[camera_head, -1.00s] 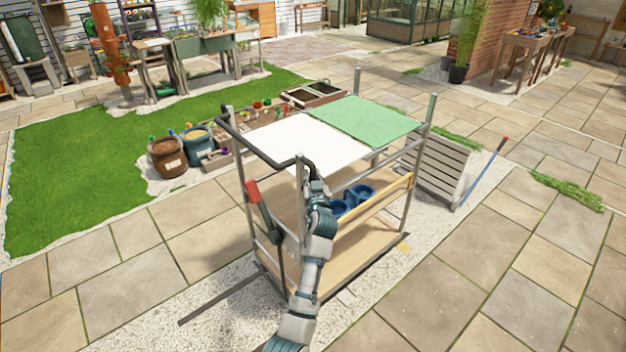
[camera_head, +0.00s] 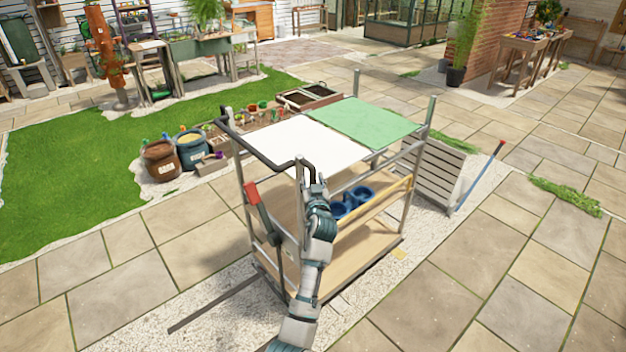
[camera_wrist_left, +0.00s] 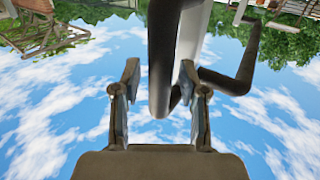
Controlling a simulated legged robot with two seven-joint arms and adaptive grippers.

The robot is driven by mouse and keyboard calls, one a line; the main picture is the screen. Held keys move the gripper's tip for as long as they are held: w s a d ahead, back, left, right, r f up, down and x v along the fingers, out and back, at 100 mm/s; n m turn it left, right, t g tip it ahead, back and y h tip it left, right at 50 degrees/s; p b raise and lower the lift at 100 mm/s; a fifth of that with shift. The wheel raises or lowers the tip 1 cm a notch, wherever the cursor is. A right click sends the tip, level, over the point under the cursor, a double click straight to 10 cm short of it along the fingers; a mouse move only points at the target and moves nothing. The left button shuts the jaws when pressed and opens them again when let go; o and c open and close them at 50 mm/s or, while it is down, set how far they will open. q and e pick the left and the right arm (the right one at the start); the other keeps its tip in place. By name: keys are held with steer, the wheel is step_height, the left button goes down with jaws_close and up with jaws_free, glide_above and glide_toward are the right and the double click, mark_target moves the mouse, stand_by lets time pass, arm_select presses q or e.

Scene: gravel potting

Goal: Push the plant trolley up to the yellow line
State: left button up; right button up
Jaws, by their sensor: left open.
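The plant trolley (camera_head: 292,213) is a grey metal frame with wooden shelves, a white and green top (camera_head: 366,120) and a black handle (camera_head: 262,152) on the near left side. Blue pots (camera_head: 352,202) sit on its shelf. A red-ended lever (camera_head: 262,215) is on its left side. My left gripper (camera_head: 313,182) is at the near end of the handle. In the left wrist view its fingers (camera_wrist_left: 160,98) are apart, with the dark handle bar (camera_wrist_left: 163,55) between them; contact cannot be told.
The trolley stands on a gravel strip (camera_head: 225,310) between paving slabs. A dark rail (camera_head: 215,302) lies at its near left. A slatted crate (camera_head: 432,172) and a red-tipped pole (camera_head: 480,175) are close on the right. Paving at right is clear.

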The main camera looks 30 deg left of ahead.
arm_select(q)
steer(key=shift+r, duration=0.2)
steer(key=shift+s+d, duration=0.1)
steer(key=shift+s, duration=0.1)
steer(key=v, duration=1.1)
steer(key=shift+s+d+f, duration=0.15)
steer(key=shift+s, duration=0.05)
